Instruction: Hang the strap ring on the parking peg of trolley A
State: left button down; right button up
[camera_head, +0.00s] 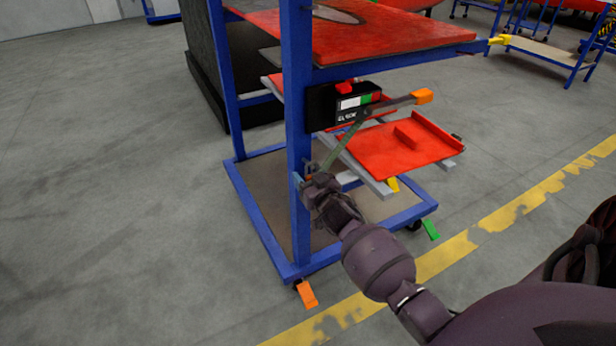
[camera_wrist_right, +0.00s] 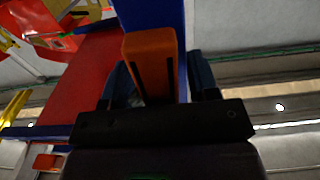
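Trolley A appears to be the blue-framed trolley (camera_head: 297,130) in the middle of the head view. An olive strap (camera_head: 340,147) runs from a black box (camera_head: 338,104) on it down to my right gripper (camera_head: 311,174), beside the front blue post. In the right wrist view an orange block (camera_wrist_right: 150,62) sits between the dark fingers of my right gripper (camera_wrist_right: 158,82), in front of the blue post. The fingers look closed on this block, seemingly the strap ring's grip. The ring itself and the parking peg cannot be made out. My left gripper is not in view.
A red tray (camera_head: 400,150) on grey rails and a grey bar with an orange end (camera_head: 423,97) stick out right of the post. A red top panel (camera_head: 370,35) lies above. Orange (camera_head: 306,295) and green pedals sit low. Floor at left is free.

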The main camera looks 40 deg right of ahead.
jog(key=shift+a, duration=0.1)
jog(key=shift+s+a, duration=0.1)
jog(key=shift+s, duration=0.15)
pick_arm(q)
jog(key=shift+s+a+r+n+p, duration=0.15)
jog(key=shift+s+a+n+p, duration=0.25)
jog(key=shift+p, duration=0.8)
pick_arm(e)
jog(key=v, duration=1)
jog(key=shift+s, duration=0.2)
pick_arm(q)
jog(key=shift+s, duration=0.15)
